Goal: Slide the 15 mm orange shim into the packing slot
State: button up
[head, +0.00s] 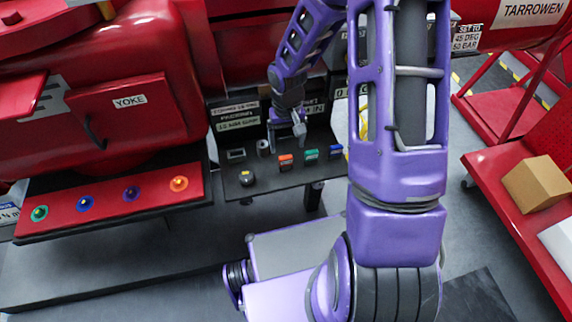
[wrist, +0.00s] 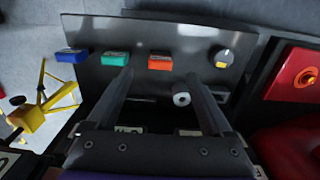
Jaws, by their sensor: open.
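The orange shim (head: 286,160) lies on a dark shelf, with a teal block (head: 311,155) and a blue block (head: 335,151) in a row to its right. In the wrist view the orange shim (wrist: 160,62) shows just beyond and between my fingertips. My gripper (head: 294,137) hangs above the shelf behind the orange shim; in the wrist view its two fingers (wrist: 161,76) stand wide apart with nothing held. The fingers do not appear to touch the shim. I cannot make out the packing slot for certain; small labels behind the shelf are partly hidden by my arm.
A round dial with a yellow mark (head: 246,179) and a grey hollow cylinder (head: 263,148) stand left of the shim. A red panel with coloured knobs (head: 130,194) is further left. A red bench with a cardboard box (head: 537,184) is at right.

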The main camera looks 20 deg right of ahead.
aim_at(286, 157)
notch_tip(286, 157, down, 4)
jog(key=shift+f, duration=0.15)
jog(key=f, duration=0.1)
jog(key=f+b, duration=0.1)
jog(key=f, duration=0.1)
jog(key=w+f, duration=0.1)
jog(key=f, duration=0.1)
jog(key=shift+a+b, duration=0.1)
jog(key=shift+b, duration=0.25)
grip_shut()
